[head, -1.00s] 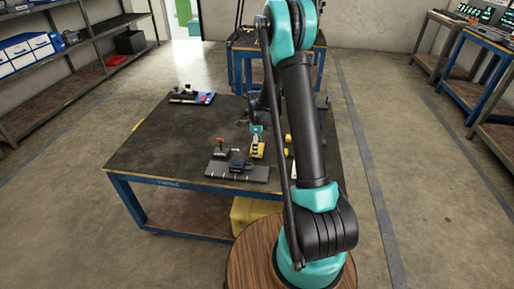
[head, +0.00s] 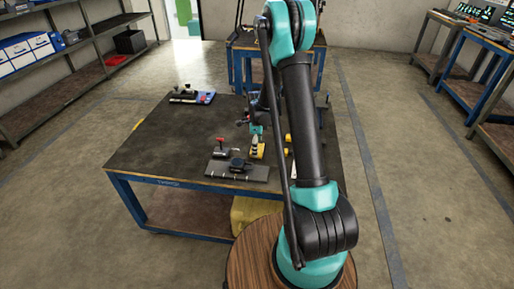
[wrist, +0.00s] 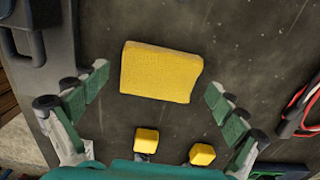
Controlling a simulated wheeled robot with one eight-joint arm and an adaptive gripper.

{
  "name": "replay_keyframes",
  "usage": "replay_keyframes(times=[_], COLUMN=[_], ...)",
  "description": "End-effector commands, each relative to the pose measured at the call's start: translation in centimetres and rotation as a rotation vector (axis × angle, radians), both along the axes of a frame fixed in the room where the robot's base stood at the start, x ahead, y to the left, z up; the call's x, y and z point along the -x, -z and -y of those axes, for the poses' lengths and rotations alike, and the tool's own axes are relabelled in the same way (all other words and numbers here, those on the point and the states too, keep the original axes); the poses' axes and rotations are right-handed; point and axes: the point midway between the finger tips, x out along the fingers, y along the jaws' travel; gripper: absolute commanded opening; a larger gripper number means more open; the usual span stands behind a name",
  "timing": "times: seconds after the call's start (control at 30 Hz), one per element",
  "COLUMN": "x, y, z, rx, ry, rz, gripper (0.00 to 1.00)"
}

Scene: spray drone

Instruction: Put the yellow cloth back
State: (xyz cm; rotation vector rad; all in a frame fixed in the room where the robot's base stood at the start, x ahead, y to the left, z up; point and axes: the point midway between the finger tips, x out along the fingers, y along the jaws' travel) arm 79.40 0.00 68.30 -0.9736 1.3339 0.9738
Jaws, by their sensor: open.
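The yellow cloth (wrist: 160,72) lies on the dark tabletop as a thick, roughly rectangular pad, slightly turned. In the wrist view it lies between the tips of my gripper (wrist: 156,82), whose green-padded fingers are spread wide on its left and right without touching it. My gripper holds nothing. In the head view my gripper (head: 256,137) is small and partly covers the cloth (head: 259,153).
Two small yellow blocks (wrist: 147,140) (wrist: 203,154) sit below the cloth in the wrist view. A dark handled object (wrist: 24,45) is at the left, red and black cables (wrist: 302,108) at the right. The table's (head: 150,150) left part is mostly clear.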

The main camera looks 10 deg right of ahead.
Motion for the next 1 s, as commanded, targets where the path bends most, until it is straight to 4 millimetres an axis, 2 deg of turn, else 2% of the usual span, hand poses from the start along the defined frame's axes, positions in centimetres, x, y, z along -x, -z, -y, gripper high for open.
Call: replay_keyframes(times=[0.17, 0.5, 0.6, 0.77, 0.87, 1.0], x=[0.1, 0.1, 0.1, 0.1, 0.6, 3.2], y=[-2.2, -8.8, -10.3, -11.6, -12.3, -13.8], z=[0.0, 0.0, 0.0, 0.1, 0.2, 0.7], rx=[0.0, 0.0, 0.0, 0.0, 0.0, 0.002], ry=[0.0, 0.0, 0.0, -0.001, -0.029, -0.186], rz=[0.0, 0.0, 0.0, 0.0, 0.006, 0.037], gripper=[0.97, 0.97, 0.97, 0.97, 0.97, 0.97])
